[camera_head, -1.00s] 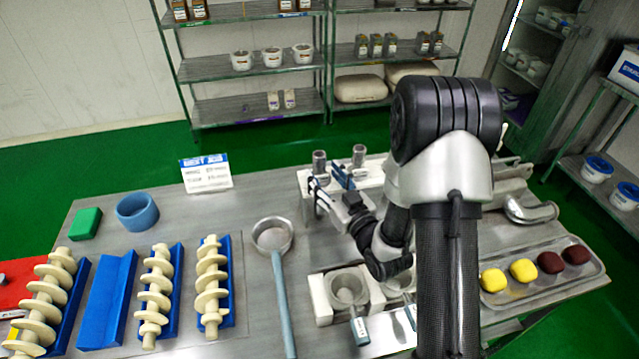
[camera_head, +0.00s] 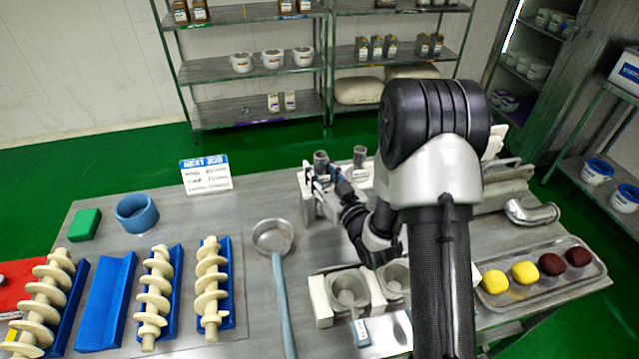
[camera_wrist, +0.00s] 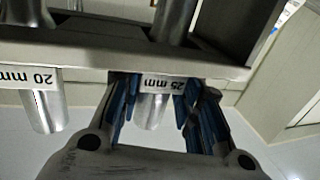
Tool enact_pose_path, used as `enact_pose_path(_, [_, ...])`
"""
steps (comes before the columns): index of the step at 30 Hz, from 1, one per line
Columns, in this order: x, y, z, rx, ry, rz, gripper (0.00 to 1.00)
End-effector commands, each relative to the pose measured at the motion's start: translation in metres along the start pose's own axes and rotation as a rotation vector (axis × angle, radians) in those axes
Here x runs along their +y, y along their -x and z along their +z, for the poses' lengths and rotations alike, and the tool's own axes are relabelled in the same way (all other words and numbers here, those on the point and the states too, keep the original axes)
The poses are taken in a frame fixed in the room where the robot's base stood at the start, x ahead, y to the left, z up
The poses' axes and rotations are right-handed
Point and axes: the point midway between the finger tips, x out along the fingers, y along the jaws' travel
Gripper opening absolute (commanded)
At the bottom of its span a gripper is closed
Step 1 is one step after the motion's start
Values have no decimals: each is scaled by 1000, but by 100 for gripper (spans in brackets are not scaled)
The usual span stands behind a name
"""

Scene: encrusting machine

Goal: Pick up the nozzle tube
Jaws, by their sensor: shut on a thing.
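Two grey metal nozzle tubes stand in the rack, the left one (camera_head: 321,157) and the right one (camera_head: 360,155) in the head view. In the wrist view the rack plate (camera_wrist: 75,52) crosses the picture, with upside-down labels. The tube by the 25 mm label (camera_wrist: 150,113) is between my fingers; the 20 mm tube (camera_wrist: 44,112) is to the left. My gripper (camera_head: 321,174), with blue finger pads, is shut on the 25 mm tube, which matches the left tube in the head view. Its fingers also show in the wrist view (camera_wrist: 153,100). The tube still stands in the rack.
Metal cups (camera_head: 348,290) sit in a white holder in front. Auger screws (camera_head: 211,280) lie at left.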

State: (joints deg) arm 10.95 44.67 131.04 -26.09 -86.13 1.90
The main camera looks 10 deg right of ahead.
Motion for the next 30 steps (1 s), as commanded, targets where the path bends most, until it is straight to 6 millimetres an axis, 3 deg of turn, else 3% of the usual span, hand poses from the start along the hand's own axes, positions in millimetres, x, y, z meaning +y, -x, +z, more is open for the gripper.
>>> enact_pose_path(8, [1, 0, 0, 0, 1, 3, 0])
enact_pose_path(23, [1, 0, -4, 2, 1, 2, 0])
enact_pose_path(30, [1, 0, -30, 6, 3, 2, 0])
